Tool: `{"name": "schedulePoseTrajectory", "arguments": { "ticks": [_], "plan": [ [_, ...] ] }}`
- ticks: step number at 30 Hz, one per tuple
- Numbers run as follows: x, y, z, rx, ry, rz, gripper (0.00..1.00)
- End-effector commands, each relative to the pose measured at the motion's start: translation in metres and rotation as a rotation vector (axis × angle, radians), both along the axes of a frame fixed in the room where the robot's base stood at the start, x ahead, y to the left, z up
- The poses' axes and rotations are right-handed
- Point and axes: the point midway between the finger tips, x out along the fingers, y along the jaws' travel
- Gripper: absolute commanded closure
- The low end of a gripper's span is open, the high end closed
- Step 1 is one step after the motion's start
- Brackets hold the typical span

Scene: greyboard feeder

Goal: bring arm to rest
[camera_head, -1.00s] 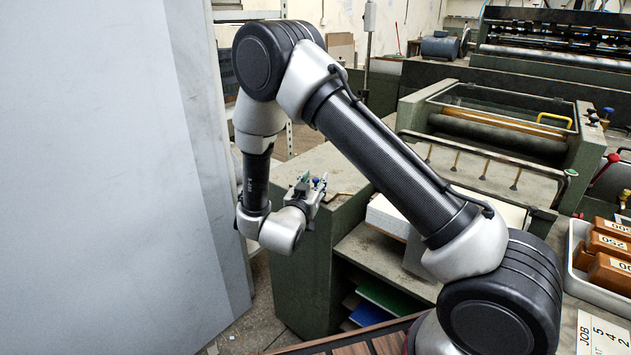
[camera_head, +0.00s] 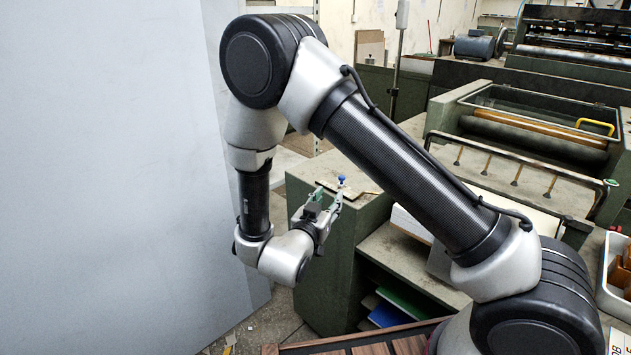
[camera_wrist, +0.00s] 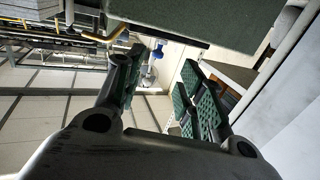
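My gripper (camera_head: 329,200) hangs low at the end of my bent arm, near the left end of the green cabinet (camera_head: 325,255) in the head view. In the wrist view, the two fingers with green pads (camera_wrist: 160,85) stand apart, with a clear gap and nothing held between them. A small blue knob-like thing (camera_head: 341,181) shows right by the fingertips in the head view. Whether it touches them cannot be told. My forearm and elbow hide part of the cabinet and the machine behind.
A large pale grey panel (camera_head: 110,180) fills the left, close to my wrist. The green feeder machine (camera_head: 530,125) with rollers stands behind at right. A white tray (camera_head: 612,285) with brown blocks is cut off at the right edge. Green and blue sheets (camera_head: 386,314) lie on the cabinet's lower shelf.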

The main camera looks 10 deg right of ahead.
Motion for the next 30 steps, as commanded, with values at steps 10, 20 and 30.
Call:
{"name": "schedulePoseTrajectory", "arguments": {
  "ticks": [10, 20, 30],
  "plan": [
    [-0.016, 0.069, -0.13, 0.279, 0.608, 0.327, 0.61],
    [-0.093, 0.095, -0.075, 0.451, 1.23, 0.686, 0.61],
    [-0.162, -0.019, 0.057, 0.361, 1.538, 0.788, 0.61]
  ]
}}
